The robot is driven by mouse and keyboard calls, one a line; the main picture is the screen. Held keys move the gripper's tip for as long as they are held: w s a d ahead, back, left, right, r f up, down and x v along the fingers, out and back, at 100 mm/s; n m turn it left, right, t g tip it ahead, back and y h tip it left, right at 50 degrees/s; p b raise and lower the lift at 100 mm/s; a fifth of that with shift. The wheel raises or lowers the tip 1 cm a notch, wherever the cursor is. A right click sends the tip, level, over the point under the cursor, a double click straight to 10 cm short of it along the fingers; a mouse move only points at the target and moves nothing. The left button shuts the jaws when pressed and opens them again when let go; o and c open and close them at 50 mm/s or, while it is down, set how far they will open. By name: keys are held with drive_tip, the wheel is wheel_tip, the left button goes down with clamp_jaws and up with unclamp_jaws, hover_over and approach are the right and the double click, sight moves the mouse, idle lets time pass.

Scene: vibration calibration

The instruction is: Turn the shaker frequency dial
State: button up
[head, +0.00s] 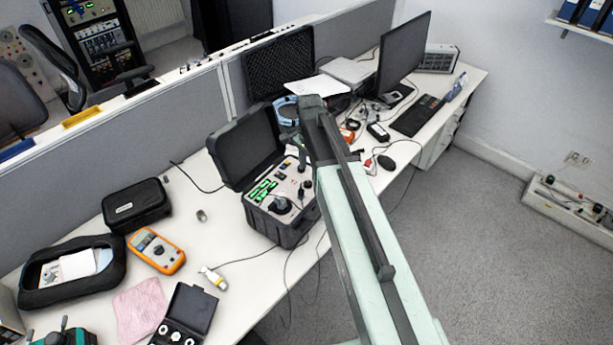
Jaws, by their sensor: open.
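The shaker is an open black case (283,236) on the white desk, its lid (244,147) raised at the back. Its light panel has several green-lit displays (262,189), a dark round part (280,205) near the front and small dark knobs (306,184) at the right. I cannot tell which of these is the frequency dial. My arm reaches in from the lower right. My gripper (296,150) is open, above the right back part of the panel, and looks apart from it. My arm hides the case's right edge in part.
Left of the case are an orange multimeter (156,251), a black pouch (136,205), a pink cloth (140,310) and a small black box of parts (186,314). Behind are a grey partition (180,125), a foam-lined case (279,64) and a monitor (403,52). Cables cross the desk.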

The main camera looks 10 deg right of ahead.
sight(308, 182)
drive_tip(key=shift+w+r+m, duration=0.2)
drive_tip(key=shift+w+m, duration=0.65)
drive_tip(key=shift+m, duration=0.05)
wheel_tip(308, 182, down, 8)
drive_tip(key=b, duration=0.8)
drive_tip(key=shift+f, duration=0.1)
drive_tip(key=shift+s, duration=0.1)
clamp_jaws()
